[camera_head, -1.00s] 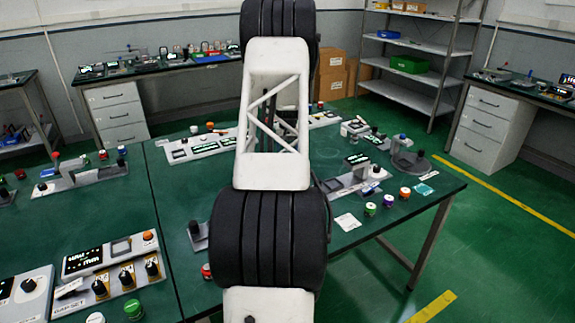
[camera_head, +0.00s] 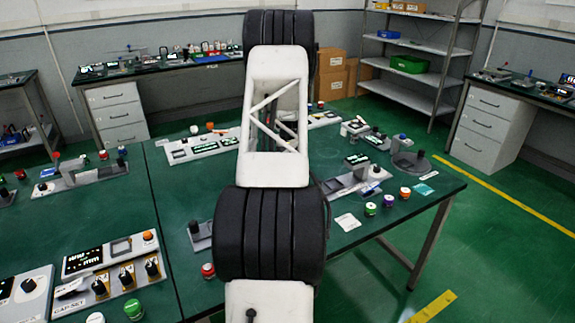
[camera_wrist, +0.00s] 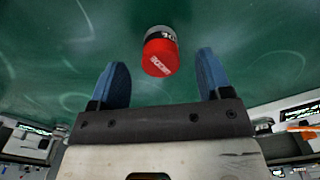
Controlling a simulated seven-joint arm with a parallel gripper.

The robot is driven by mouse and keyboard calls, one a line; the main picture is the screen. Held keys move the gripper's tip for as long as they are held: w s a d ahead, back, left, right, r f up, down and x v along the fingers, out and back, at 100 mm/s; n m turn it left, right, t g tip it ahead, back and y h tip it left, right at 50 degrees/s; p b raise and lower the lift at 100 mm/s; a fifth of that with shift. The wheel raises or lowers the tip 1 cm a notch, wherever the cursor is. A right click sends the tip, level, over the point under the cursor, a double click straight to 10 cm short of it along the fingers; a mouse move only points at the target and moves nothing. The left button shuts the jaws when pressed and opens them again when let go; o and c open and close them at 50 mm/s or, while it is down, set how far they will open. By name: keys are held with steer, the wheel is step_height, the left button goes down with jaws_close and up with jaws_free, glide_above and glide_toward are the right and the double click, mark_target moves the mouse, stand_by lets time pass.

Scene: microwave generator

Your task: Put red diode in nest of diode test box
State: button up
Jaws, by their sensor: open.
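A red diode (camera_wrist: 160,55), a short cylinder with white marking and a silver and black band, stands on the green table top in the wrist view. My gripper (camera_wrist: 157,77) is open, with its blue fingers to either side of the diode's near end and nothing between them touching it. A red-capped cylinder (camera_head: 208,270) beside my arm in the head view may be the same diode. My gripper is hidden behind my arm in the head view. A grey device with a raised block (camera_head: 358,180) stands right of my arm; I cannot tell whether it is the diode test box.
Green, purple and orange capped cylinders (camera_head: 388,200) stand near the table's right edge, beside a pale card (camera_head: 347,222). Control boxes with knobs (camera_head: 112,262) stand at the left front. A long panel (camera_head: 200,145) lies at the back. Bare table surrounds the diode.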

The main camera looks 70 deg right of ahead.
steer(key=shift+f, duration=1.4)
steer(key=c, duration=1.1)
steer(key=shift+c, duration=0.2)
steer(key=shift+r, duration=0.1)
steer(key=shift+r, duration=0.85)
steer(key=shift+a+r, duration=0.15)
steer(key=shift+r, duration=0.75)
steer(key=s+a, duration=0.1)
steer(key=a, duration=0.4)
steer(key=s+a+r, duration=0.1)
steer(key=s+a, duration=0.1)
steer(key=a, duration=0.3)
steer(key=s+a, duration=0.1)
steer(key=a, duration=0.4)
steer(key=shift+s+r, duration=0.15)
